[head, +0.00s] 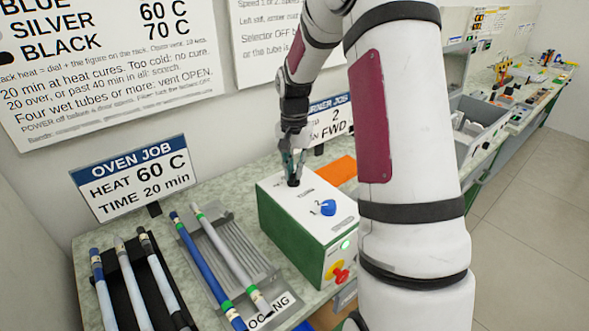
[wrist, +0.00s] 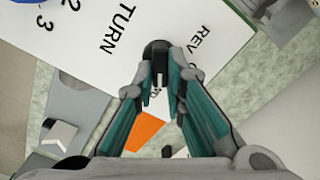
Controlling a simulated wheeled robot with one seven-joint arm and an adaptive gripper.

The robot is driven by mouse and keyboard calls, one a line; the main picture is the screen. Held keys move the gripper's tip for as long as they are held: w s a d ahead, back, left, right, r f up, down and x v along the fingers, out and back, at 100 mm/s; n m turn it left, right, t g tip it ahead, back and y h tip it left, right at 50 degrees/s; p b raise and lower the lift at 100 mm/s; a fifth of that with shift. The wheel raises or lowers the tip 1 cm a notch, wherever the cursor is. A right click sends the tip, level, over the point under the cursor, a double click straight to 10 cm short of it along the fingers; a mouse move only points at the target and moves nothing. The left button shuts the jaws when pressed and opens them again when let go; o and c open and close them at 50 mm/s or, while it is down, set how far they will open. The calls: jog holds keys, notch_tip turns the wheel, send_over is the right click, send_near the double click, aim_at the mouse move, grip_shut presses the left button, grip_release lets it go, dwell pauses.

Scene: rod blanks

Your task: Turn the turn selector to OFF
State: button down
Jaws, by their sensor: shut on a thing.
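The white-topped green box (head: 285,228) stands on the bench in the head view. The turn selector, a black knob (head: 294,182), is on its far left top corner, and it also shows in the wrist view (wrist: 157,47). My gripper (head: 293,163) points down over it, and its teal fingers (wrist: 159,82) are closed on the knob's sides. TURN and REV are printed near the knob in the wrist view. The other position labels are hidden or unclear, and I cannot tell which mark the knob points at.
A blue numbered dial (head: 328,207) sits on the same box top, with a lit green lamp (head: 345,245) and a red and yellow button (head: 338,272) on its front. An orange sheet (head: 338,170) lies behind the box.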

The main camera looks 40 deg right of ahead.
jog(key=n+p, duration=0.1)
jog(key=n, duration=0.4)
jog(key=shift+a+n, duration=0.1)
jog(key=shift+n, duration=0.3)
jog(key=n+p, duration=0.1)
jog(key=n, duration=0.4)
jog(key=shift+w+a+p, duration=0.1)
jog(key=shift+p, duration=0.25)
jog(key=shift+n, duration=0.3)
jog(key=c, duration=1.6)
grip_release()
jog(key=shift+c, duration=0.2)
jog(key=shift+r, duration=0.1)
notch_tip(320, 180, up, 12)
jog(key=shift+a, duration=0.1)
